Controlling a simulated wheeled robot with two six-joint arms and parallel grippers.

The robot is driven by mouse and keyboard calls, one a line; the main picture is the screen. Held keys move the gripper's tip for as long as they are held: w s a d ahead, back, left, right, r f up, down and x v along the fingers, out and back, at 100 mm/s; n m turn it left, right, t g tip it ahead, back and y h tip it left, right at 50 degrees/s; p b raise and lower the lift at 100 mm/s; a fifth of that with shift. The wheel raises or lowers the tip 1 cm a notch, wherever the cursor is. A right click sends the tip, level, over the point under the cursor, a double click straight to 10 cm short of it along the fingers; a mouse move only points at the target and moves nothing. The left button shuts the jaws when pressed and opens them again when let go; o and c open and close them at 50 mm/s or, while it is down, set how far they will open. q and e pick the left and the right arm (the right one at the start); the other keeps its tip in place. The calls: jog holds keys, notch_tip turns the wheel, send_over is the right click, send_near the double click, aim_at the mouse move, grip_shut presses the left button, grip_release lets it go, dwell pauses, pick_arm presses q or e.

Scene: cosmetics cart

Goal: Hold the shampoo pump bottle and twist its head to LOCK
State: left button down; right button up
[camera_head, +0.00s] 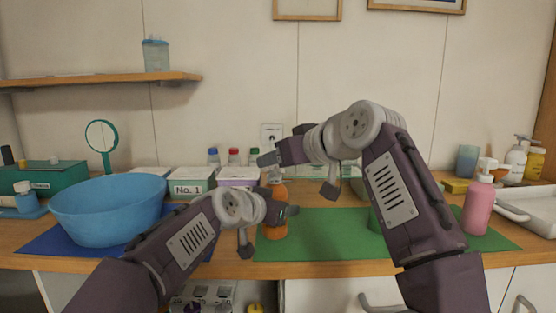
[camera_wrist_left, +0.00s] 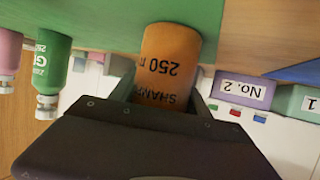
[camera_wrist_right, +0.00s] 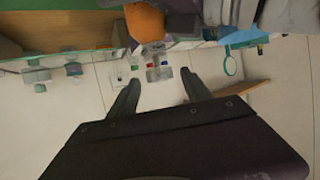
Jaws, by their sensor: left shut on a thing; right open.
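The orange shampoo bottle (camera_head: 275,226) stands upright on the green mat (camera_head: 325,245), left of centre, with its pump head (camera_head: 275,177) on top. My left gripper (camera_head: 281,212) is shut on its body. The left wrist view shows the bottle's orange body (camera_wrist_left: 167,70) upside down between the fingers, with printed lettering. My right gripper (camera_head: 264,160) is open, close above the pump head. In the right wrist view its fingers (camera_wrist_right: 163,88) are apart with nothing clearly between them, and part of the orange bottle (camera_wrist_right: 145,22) shows beyond.
A pink bottle (camera_head: 478,208) stands at the mat's right; a green bottle (camera_wrist_left: 53,67) is partly hidden by my right arm in the head view. A blue basin (camera_head: 108,212) is at left. Boxes, including No. 1 (camera_head: 190,182), and small capped bottles line the wall.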

jog(key=v, duration=1.1)
jog(key=w+a+n+t+y, duration=0.1)
jog(key=w+a+n+y, duration=0.2)
jog(key=a+n, duration=0.15)
jog(key=s+d+f+m+t, duration=0.3)
jog(key=d+f+m, duration=0.1)
jog(key=f+m, duration=0.15)
jog(key=shift+n+h, duration=0.3)
jog(key=shift+n, duration=0.2)
jog(key=x, duration=0.8)
jog(key=f+x, duration=0.1)
jog(key=x, duration=0.3)
jog(key=shift+w, duration=0.2)
jog(key=shift+d, duration=0.1)
grip_shut()
